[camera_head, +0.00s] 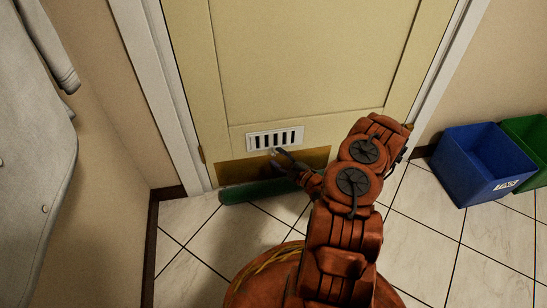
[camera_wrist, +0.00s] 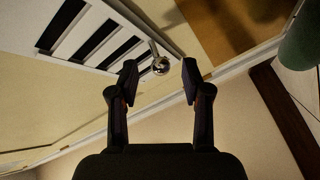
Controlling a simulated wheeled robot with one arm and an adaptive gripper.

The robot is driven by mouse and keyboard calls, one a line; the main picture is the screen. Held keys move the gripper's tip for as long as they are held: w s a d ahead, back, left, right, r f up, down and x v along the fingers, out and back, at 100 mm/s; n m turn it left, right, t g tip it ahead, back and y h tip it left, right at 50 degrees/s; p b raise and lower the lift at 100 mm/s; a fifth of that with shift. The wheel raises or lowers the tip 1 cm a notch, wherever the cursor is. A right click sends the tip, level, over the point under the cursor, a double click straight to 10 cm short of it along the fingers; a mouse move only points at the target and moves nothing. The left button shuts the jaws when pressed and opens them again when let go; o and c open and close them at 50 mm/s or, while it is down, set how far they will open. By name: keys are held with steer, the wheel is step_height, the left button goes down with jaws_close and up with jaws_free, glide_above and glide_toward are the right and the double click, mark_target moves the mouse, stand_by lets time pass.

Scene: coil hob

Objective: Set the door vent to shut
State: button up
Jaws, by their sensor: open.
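The door vent (camera_head: 262,139) is a white slotted plate low on the cream door. Its slots look dark, with white bars between them. In the wrist view the vent (camera_wrist: 85,35) fills the upper left, and a shiny round knob (camera_wrist: 161,65) on a short stem sticks out at its edge. My gripper (camera_head: 279,156) is at the lower edge of the vent. In the wrist view my gripper (camera_wrist: 160,77) is open, with the knob between or just beyond its two fingertips. I see no clear contact with the knob.
A brass-coloured kick plate (camera_head: 232,172) is below the vent. A green roll (camera_head: 262,190) lies along the door's foot. Blue (camera_head: 480,165) and green (camera_head: 530,140) bins stand at the right. A pale coat (camera_head: 30,150) hangs at the left. Tiled floor between is clear.

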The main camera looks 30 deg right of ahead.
mark_target(273, 152)
steer(key=shift+w+a+b, duration=0.2)
steer(key=shift+w+b, duration=0.3)
steer(key=shift+w, duration=0.85)
jaws_close()
